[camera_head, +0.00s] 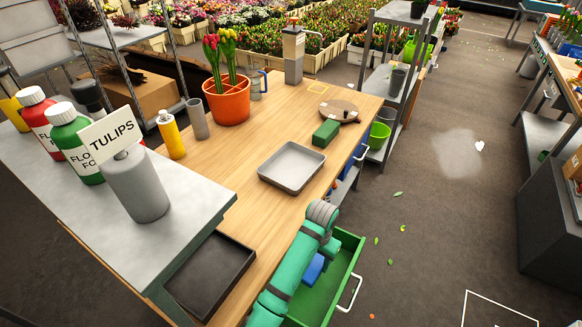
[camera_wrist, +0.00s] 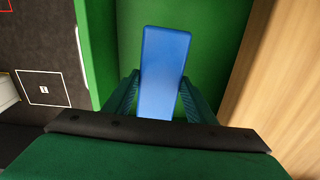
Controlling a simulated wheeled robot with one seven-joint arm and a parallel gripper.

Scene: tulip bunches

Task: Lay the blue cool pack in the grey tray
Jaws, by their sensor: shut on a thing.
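The blue cool pack (camera_wrist: 165,65) is a flat blue block between the two fingers of my gripper (camera_wrist: 160,95) in the wrist view. My gripper is shut on it. In the head view the cool pack (camera_head: 313,268) shows partly beside my green arm, in or over the open green drawer (camera_head: 350,246). I cannot tell whether it touches the drawer floor. The grey tray (camera_head: 292,166) lies empty on the wooden table, further back than my arm.
A green block (camera_head: 326,132) and a round wooden board (camera_head: 339,111) lie behind the grey tray. An orange pot of tulips (camera_head: 228,100) stands at the back left. A black tray (camera_head: 210,274) lies at the front left. The table around the grey tray is clear.

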